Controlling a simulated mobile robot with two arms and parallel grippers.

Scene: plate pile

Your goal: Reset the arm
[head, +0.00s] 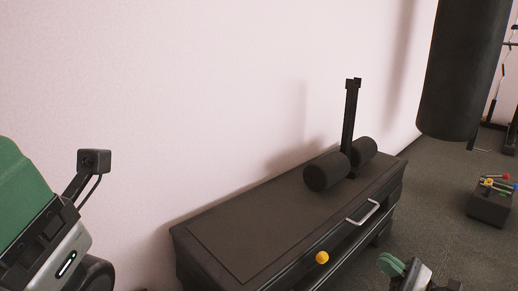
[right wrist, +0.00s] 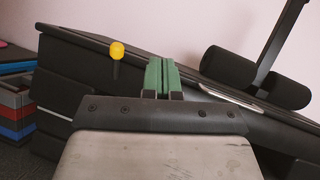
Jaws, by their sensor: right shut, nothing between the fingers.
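My right gripper (head: 391,266) shows at the bottom right of the head view, low in front of a dark bench (head: 215,240). In the right wrist view its two green fingers (right wrist: 161,76) are together with nothing between them. They point toward the bench's side, and contact with it cannot be told. A green and silver part of my left arm, with a small dark camera on a stalk, comes in at the left edge of the head view. The fingers of my left gripper are not seen.
The bench carries dark foam rollers (head: 324,171), a grey handle (head: 363,212) and a yellow knob (head: 322,257). The knob also shows in the right wrist view (right wrist: 117,50). A punching bag (head: 462,70) hangs at right. A dark box (head: 489,208) stands on the floor.

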